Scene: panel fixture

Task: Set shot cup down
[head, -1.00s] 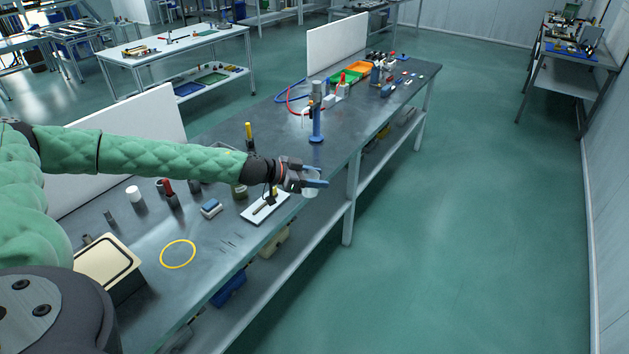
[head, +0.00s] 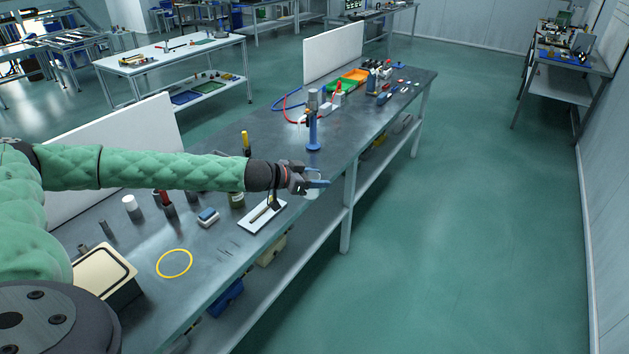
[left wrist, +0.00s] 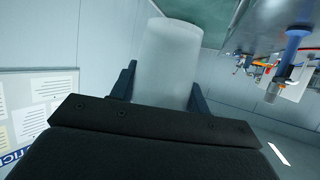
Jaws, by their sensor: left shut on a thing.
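My left gripper (head: 316,180) is shut on a pale, translucent shot cup (head: 313,190). In the head view the cup appears at or just beyond the front edge of the workbench, partly hidden by the gripper. In the left wrist view the cup (left wrist: 167,62) stands between the two dark fingers (left wrist: 160,85), which grip its sides. Bench surface shows at the top right of that view, apart from the cup. My right gripper is not in view.
A blue post (head: 313,132) stands behind the gripper. Bare bench surrounds the ring.

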